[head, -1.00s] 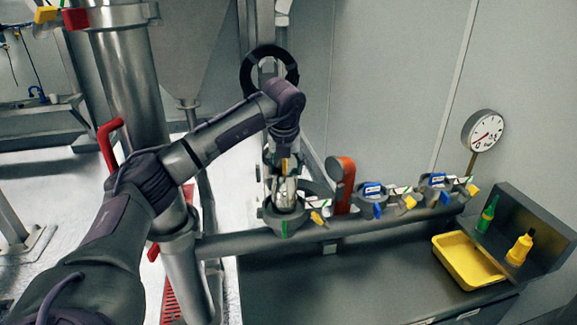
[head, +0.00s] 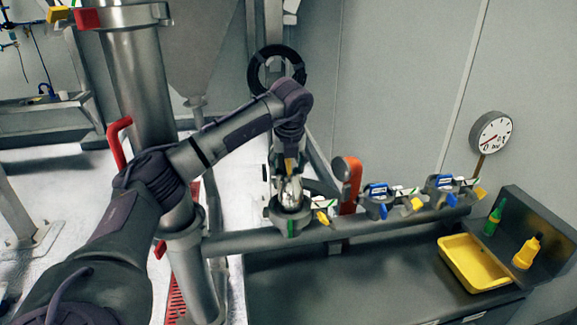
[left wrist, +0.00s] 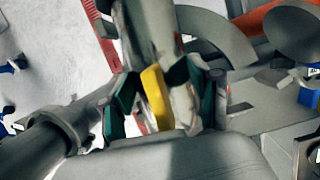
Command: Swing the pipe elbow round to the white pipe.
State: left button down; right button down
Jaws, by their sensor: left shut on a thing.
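My left gripper (head: 289,192) points down over the grey horizontal pipe (head: 370,222), at its left part. It is shut on a narrow yellow handle, which shows between the green-padded fingers in the left wrist view (left wrist: 157,98). A pale round pipe piece (left wrist: 150,28) lies just beyond the fingers there, and a grey curved piece (left wrist: 214,32) is beside it. I cannot tell for certain which is the pipe elbow; the gripper hides much of it. No pipe stands out clearly as the white one. My right gripper is not in view.
An upright red-orange handle (head: 350,183) stands just right of the gripper. Blue-tagged valves (head: 378,200) follow along the pipe. A thick steel column (head: 142,85) stands left. A yellow tray (head: 474,264) and bottles (head: 526,251) are at right, beside a dial gauge (head: 491,132).

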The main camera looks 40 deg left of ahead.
pick_arm(q)
jog(key=shift+s+a, duration=0.1)
jog(key=shift+c, duration=0.9)
grip_release()
jog(key=v, duration=1.2)
jog(key=shift+f, duration=0.1)
